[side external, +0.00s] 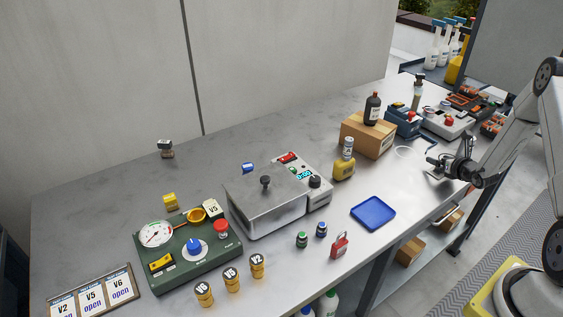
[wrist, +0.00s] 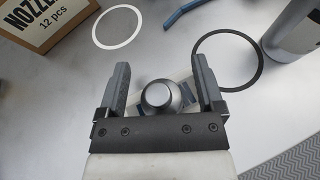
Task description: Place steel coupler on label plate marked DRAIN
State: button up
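My gripper (wrist: 160,88) is open in the wrist view, with a finger on each side of a rounded grey metal piece (wrist: 158,97). This piece looks like the steel coupler; its lower part is hidden, and gaps show between it and both fingers. In the side external view my gripper (side external: 440,167) is low over the right part of the bench, and the coupler cannot be made out clearly there. No plate with a readable DRAIN mark shows in either view.
A cardboard nozzle box (wrist: 45,22), a white ring (wrist: 118,28), a black ring (wrist: 228,60) and a grey cylinder (wrist: 298,28) surround the gripper. A blue tray (side external: 373,213) and a steel-lidded unit (side external: 265,200) stand farther left.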

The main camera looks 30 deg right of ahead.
jog(key=shift+r, duration=0.1)
jog(key=shift+s+r, duration=0.1)
jog(key=shift+v, duration=3.65)
